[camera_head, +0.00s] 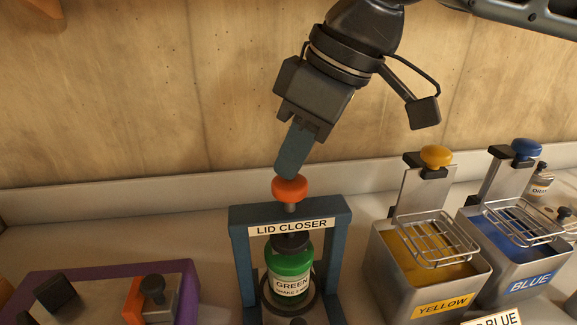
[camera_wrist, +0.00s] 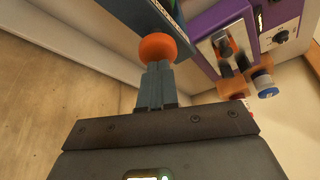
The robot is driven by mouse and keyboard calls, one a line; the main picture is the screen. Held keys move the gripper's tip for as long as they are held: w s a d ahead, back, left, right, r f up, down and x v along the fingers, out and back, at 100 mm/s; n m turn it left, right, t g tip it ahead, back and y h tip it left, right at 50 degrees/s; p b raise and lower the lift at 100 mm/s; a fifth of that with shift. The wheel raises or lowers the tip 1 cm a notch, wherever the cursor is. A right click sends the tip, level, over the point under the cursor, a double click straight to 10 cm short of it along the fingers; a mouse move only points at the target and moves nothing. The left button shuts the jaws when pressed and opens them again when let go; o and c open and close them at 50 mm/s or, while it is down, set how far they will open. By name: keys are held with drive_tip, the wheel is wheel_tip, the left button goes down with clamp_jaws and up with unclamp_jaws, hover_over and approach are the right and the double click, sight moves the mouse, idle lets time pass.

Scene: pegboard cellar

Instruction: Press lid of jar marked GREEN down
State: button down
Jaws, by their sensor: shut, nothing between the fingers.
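The jar marked GREEN (camera_head: 290,272) stands upright inside the blue lid closer frame (camera_head: 240,235), on a round base. A dark lid (camera_head: 291,241) sits at the jar's top, below the frame's crossbar. The closer's orange knob (camera_head: 290,188) stands above the crossbar on a short shaft. My gripper (camera_head: 287,174) is shut and empty, with its fingertips at the top of the orange knob; they appear to touch it. In the wrist view the fingertips also meet the orange knob (camera_wrist: 158,47). I cannot tell how firmly the lid is seated.
A yellow container (camera_head: 440,288) and a blue container (camera_head: 528,273), each with a wire basket and a knob, stand to the right. A purple device (camera_head: 188,275) is at the left. The wall is close behind.

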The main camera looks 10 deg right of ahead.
drive_tip(key=shift+r+p, duration=0.3)
drive_tip(key=shift+r, duration=0.2)
wheel_tip(320, 180, up, 5)
drive_tip(key=p, duration=0.4)
drive_tip(key=shift+p, duration=0.4)
